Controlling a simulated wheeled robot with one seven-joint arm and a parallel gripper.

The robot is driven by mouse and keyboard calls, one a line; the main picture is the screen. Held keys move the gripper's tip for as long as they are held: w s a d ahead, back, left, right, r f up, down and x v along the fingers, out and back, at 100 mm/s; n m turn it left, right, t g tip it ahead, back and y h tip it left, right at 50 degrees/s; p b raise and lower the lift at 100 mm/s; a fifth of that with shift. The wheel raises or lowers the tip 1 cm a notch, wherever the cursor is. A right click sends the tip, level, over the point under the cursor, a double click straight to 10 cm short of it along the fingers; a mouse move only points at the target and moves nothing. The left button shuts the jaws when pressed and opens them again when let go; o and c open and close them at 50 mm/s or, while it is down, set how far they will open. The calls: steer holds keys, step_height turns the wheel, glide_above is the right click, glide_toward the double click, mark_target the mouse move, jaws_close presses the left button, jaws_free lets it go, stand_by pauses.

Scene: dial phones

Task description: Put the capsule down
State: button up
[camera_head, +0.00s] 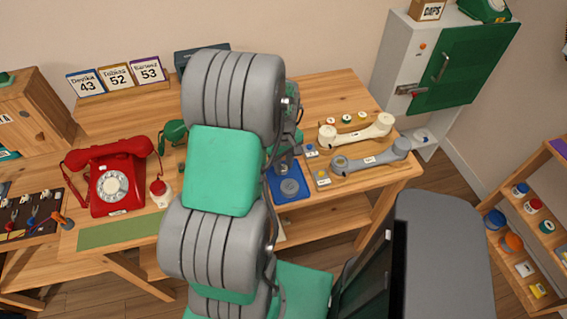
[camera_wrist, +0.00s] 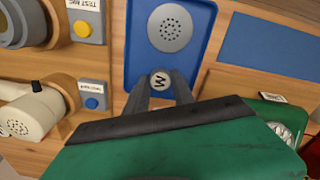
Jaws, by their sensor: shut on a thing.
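My gripper (camera_wrist: 159,82) is shut on a small round grey capsule (camera_wrist: 159,78) marked with a letter M, held between its two fingertips. The capsule is over the near part of a blue tray (camera_wrist: 139,44) in the wrist view; whether it touches the tray I cannot tell. A larger grey perforated disc (camera_wrist: 170,28) lies flat on the same tray, apart from the fingertips. My arm hides most of the gripper there.
A grey handset (camera_head: 370,160) and a cream handset (camera_head: 357,133) lie to the right of the tray on wooden rests. Small blocks with blue and yellow buttons stand beside them. A red dial phone (camera_head: 115,178) stands at the left. A green mat (camera_head: 120,231) is bare.

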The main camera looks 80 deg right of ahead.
steer(key=shift+f, duration=0.1)
steer(key=o, duration=0.5)
steer(key=shift+f, duration=0.1)
steer(key=o, duration=0.5)
steer(key=shift+c, duration=0.2)
